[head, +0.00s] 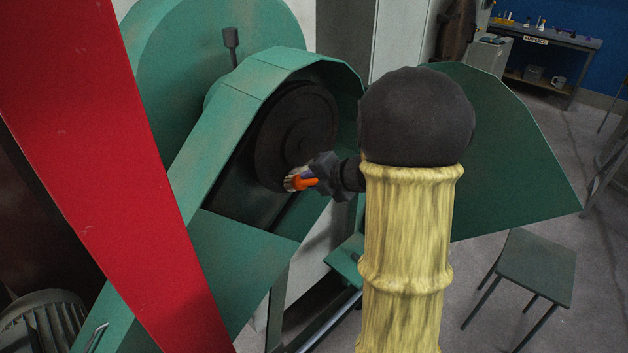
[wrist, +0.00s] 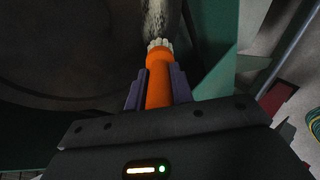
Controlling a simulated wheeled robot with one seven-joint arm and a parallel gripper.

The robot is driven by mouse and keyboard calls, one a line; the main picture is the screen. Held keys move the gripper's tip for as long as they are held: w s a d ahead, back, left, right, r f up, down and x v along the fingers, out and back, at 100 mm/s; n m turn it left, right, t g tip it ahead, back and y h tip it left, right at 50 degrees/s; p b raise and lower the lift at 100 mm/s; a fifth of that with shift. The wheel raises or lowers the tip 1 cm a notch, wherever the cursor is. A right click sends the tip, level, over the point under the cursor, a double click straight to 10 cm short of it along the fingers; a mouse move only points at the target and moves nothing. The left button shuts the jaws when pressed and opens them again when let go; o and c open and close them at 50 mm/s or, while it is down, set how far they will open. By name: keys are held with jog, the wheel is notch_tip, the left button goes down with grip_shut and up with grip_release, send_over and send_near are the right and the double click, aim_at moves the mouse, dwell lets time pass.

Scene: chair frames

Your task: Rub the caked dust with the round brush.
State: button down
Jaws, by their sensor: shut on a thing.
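The round brush has an orange handle (head: 306,183) and short pale bristles; it also shows in the wrist view (wrist: 158,85). My gripper (head: 316,178) is shut on the handle, with a dark finger on each side of it in the wrist view (wrist: 157,92). The bristles point away from the gripper, into the green housing. A greyish, fuzzy streak that looks like the caked dust (wrist: 160,18) lies just beyond the bristle tips at the top of the wrist view. The bristles seem to meet its lower end, but I cannot tell if they touch. I cannot make out the dust in the head view.
The green housing (head: 255,82) surrounds a dark round wheel (head: 294,125), with its rim close around my gripper. A green panel (head: 510,150) stands out at the right. A red beam (head: 110,150) crosses the left foreground. A small stool (head: 525,268) stands on the floor at right.

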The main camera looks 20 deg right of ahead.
jog(key=shift+w+a, duration=0.1)
jog(key=shift+w, duration=0.15)
dwell(0.3)
jog(key=shift+w+d+p, duration=0.2)
jog(key=shift+w+d, duration=0.05)
jog(key=shift+d, duration=0.3)
jog(key=shift+w+d+p, duration=0.2)
jog(key=shift+d, duration=0.3)
jog(key=shift+d, duration=0.1)
jog(key=shift+w+d+p, duration=0.2)
jog(key=shift+d+p, duration=0.05)
jog(key=shift+d, duration=0.25)
jog(key=shift+w+d+p, duration=0.2)
jog(key=shift+d, duration=0.25)
jog(key=shift+d, duration=0.1)
jog(key=shift+w+d+p, duration=0.25)
jog(key=shift+d, duration=0.25)
jog(key=shift+w+d+p, duration=0.2)
jog(key=shift+d, duration=0.25)
jog(key=shift+w+d+p, duration=0.2)
jog(key=shift+w+d, duration=0.05)
jog(key=shift+d, duration=0.3)
jog(key=shift+w+d+p, duration=0.2)
jog(key=shift+d, duration=0.3)
